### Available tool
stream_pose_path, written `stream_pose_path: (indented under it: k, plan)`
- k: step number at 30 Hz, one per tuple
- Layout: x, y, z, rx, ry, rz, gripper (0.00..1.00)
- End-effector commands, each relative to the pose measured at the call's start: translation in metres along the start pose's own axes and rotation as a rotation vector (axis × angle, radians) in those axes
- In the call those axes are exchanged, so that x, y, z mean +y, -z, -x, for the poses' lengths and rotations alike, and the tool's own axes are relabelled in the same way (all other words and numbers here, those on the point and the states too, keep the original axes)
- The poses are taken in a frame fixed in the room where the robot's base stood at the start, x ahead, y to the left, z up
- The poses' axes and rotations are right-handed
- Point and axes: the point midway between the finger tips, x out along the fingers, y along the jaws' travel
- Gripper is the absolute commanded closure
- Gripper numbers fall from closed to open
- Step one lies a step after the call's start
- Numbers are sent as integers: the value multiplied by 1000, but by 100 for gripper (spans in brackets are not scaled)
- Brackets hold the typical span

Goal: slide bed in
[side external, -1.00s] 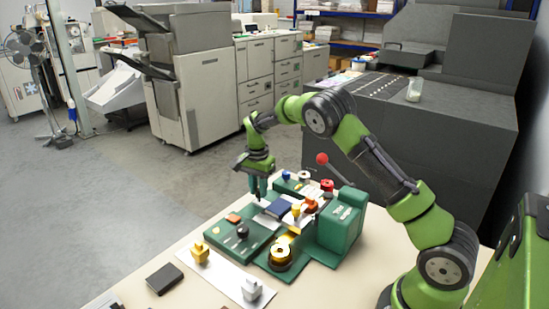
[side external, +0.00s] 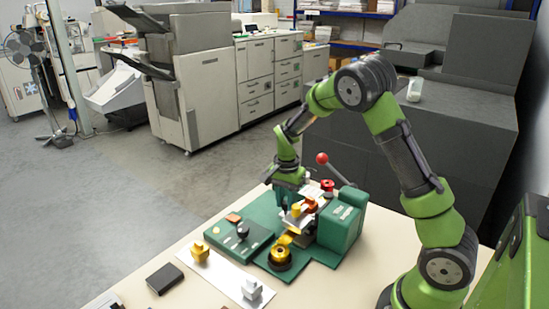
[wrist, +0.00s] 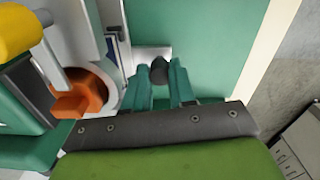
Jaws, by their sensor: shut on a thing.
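The green press (side external: 342,222) stands on the table, with a red-balled lever (side external: 322,158) at its back. My gripper (side external: 284,207) is at the left side of the press head. In the wrist view my teal fingers (wrist: 166,85) are shut on a small dark knob (wrist: 158,70) at the edge of the pale bed (wrist: 150,54). A dark blue piece (wrist: 112,46) shows as a narrow strip on the bed, beside the head. The bed is mostly hidden by my gripper and the head parts. An orange knob (wrist: 80,103) and a yellow knob (wrist: 18,30) belong to the head.
A green block with a black knob (side external: 242,231) lies left of the press. A pale strip with a gold block (side external: 200,251) and a silver block (side external: 252,289), and a dark book (side external: 164,278), lie nearer the front.

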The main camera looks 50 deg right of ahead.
Motion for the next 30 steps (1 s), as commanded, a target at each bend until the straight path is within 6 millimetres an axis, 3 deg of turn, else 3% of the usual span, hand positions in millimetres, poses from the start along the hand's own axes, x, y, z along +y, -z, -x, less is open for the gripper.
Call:
stream_pose_path:
  k: [4,5,10,20,23,30]
  plan:
    - [6,0,0,-9,-16,-11,100]
    - [7,0,0,-9,-17,-11,74]
    - [6,0,0,-8,-16,-10,49]
    - [5,0,5,-7,-13,-7,49]
    - [4,0,18,-6,-10,-7,49]
    - [2,1,74,-5,-5,-8,49]
